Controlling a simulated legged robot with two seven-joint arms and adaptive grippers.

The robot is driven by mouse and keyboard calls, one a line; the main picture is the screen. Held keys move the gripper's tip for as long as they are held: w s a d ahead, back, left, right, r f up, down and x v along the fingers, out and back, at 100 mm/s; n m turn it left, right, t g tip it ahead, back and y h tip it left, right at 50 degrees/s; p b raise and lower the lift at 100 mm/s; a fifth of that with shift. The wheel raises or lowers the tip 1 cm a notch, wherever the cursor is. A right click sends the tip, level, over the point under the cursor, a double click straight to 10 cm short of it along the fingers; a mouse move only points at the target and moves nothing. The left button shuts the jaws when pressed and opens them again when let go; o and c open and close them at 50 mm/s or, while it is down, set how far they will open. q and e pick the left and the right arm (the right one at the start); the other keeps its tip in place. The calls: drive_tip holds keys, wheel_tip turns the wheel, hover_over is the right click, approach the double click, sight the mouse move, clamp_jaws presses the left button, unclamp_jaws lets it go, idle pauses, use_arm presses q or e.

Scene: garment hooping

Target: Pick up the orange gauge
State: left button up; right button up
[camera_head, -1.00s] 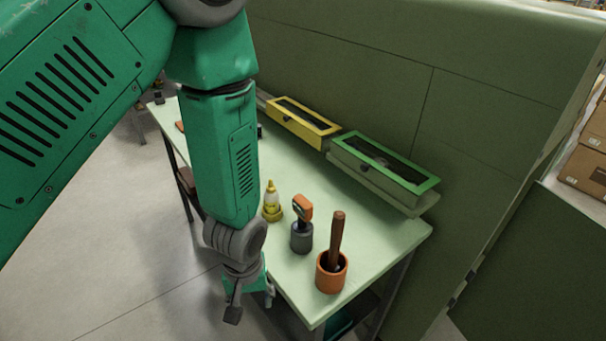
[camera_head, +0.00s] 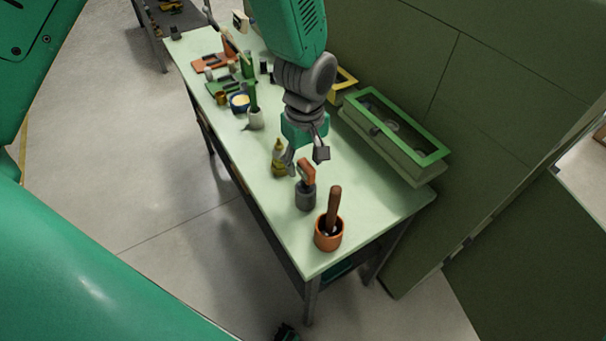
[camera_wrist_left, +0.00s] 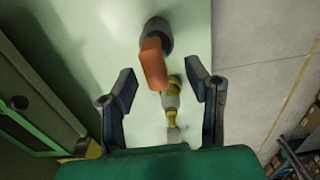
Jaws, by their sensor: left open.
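The orange gauge (camera_head: 306,171) stands upright in a dark grey round holder (camera_head: 305,197) near the front of the pale green table. My left gripper (camera_head: 306,156) hangs just above the gauge's orange top, fingers pointing down. In the left wrist view, the orange gauge (camera_wrist_left: 153,65) shows between and slightly beyond the two open, empty fingers (camera_wrist_left: 162,78), and the grey holder is beneath it. No contact with the gauge is visible.
An orange cup (camera_head: 328,239) with a brown handle stands in front of the holder. A yellow bottle (camera_head: 279,160) is close on the left. A green-framed box (camera_head: 400,130) sits along the right side. Several tools crowd the far end of the table (camera_head: 375,205).

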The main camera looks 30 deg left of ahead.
sight(305, 176)
use_arm(q)
drive_tip(key=d+f, duration=0.2)
drive_tip(key=shift+w+d+f, duration=0.1)
drive_tip(key=shift+w+f, duration=0.05)
drive_tip(key=shift+f, duration=0.2)
drive_tip(key=a+f, duration=0.3)
drive_tip(key=shift+w+a, duration=0.1)
drive_tip(key=shift+a, duration=0.15)
drive_tip(key=shift+r, duration=0.1)
drive_tip(key=c, duration=0.4)
drive_tip(key=shift+d, duration=0.55)
clamp_jaws()
drive_tip(key=shift+d+r, duration=0.2)
drive_tip(key=shift+d, duration=0.65)
drive_tip(key=shift+a, duration=0.65)
wheel_tip(305, 176, up, 9)
drive_tip(key=shift+d+r, duration=0.15)
drive_tip(key=shift+r, duration=0.3)
use_arm(e)
drive_tip(key=shift+d, duration=0.35)
